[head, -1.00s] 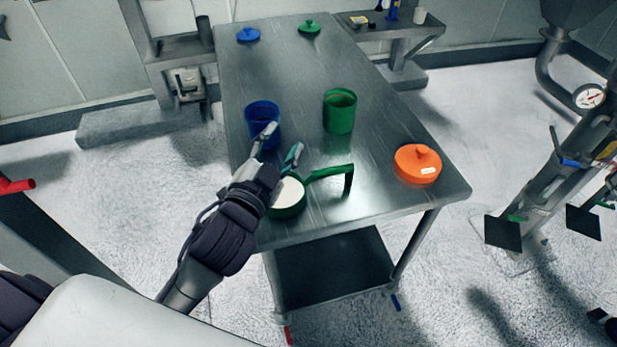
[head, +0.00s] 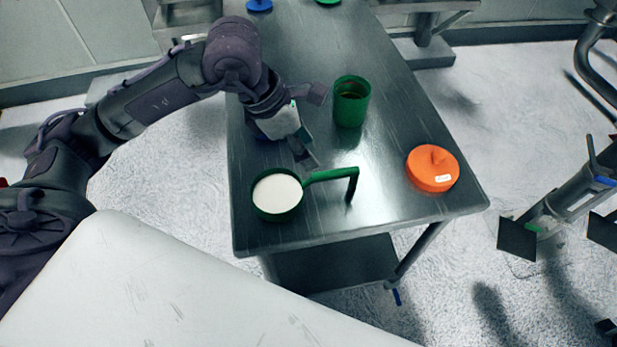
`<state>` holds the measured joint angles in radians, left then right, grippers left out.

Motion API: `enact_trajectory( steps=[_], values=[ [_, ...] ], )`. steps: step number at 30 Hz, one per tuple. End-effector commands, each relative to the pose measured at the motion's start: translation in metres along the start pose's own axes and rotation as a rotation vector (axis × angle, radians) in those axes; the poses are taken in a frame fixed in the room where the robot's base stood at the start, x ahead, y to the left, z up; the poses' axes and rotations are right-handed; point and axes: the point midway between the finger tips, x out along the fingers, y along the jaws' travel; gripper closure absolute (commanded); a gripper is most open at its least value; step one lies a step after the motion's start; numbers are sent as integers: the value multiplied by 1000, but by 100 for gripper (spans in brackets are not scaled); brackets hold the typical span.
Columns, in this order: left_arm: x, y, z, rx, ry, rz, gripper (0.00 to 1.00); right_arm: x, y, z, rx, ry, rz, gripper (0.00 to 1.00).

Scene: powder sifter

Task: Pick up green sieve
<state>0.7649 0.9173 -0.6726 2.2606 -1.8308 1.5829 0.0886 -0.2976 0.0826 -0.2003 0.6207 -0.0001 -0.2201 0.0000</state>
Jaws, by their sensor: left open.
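The green sieve (head: 277,194) sits near the front left of the metal table. It is round with a green rim and a pale, whitish inside. Its green handle (head: 331,174) extends to the right and bends down at its end. My left gripper (head: 308,158) reaches in from the left above the table, just behind the sieve and its handle. It is open, points down toward the front, and looks empty and apart from the handle.
A green container (head: 351,102) stands open behind the handle. An orange lid (head: 432,168) lies at the right of the metal table (head: 400,205). A blue lid (head: 259,5) and a green lid (head: 328,2) are at the far end.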

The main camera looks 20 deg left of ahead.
Motion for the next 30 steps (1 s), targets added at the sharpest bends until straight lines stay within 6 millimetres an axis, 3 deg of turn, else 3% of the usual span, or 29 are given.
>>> enact_trajectory(
  steps=[4,12,22,30],
  values=[
    [12,8,-7,-4,36,27,50,-4,0,0,0,-1,0,60],
    [64,8,-8,-4,34,24,50,-14,-1,3,0,-5,-1,60],
    [92,11,-8,-4,32,23,50,-24,-4,1,2,-4,-5,60],
    [130,16,-9,-2,32,23,50,-38,-4,-1,3,-3,-6,60]
  ],
)
